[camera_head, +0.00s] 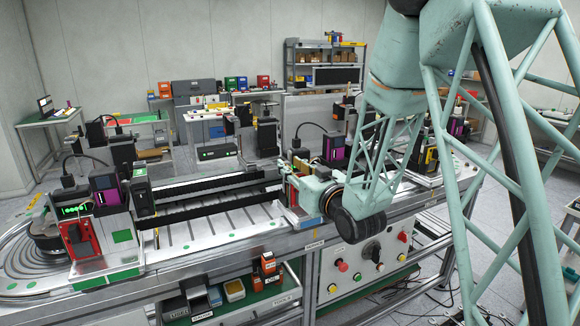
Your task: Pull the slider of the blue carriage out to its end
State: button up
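A small blue block (327,204) shows at the right end of the long open frame, just left of my dark round wrist joint. It may be part of the blue carriage, but most of what is around it is hidden by my arm. I cannot make out its slider or how far out that stands. My arm comes down from the upper right, and its wrist is at this spot, close over the bench's front edge. My gripper's fingers cannot be told apart from the wrist and the machine parts there, so their opening and any contact are unclear.
Dark rails (215,206) run along the frame. A control panel (368,262) with buttons is below my wrist. Orange items (267,262) stand on the lower shelf.

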jog(key=shift+w+a, duration=0.15)
jog(key=shift+w, duration=0.2)
jog(key=shift+c, duration=0.5)
grip_shut()
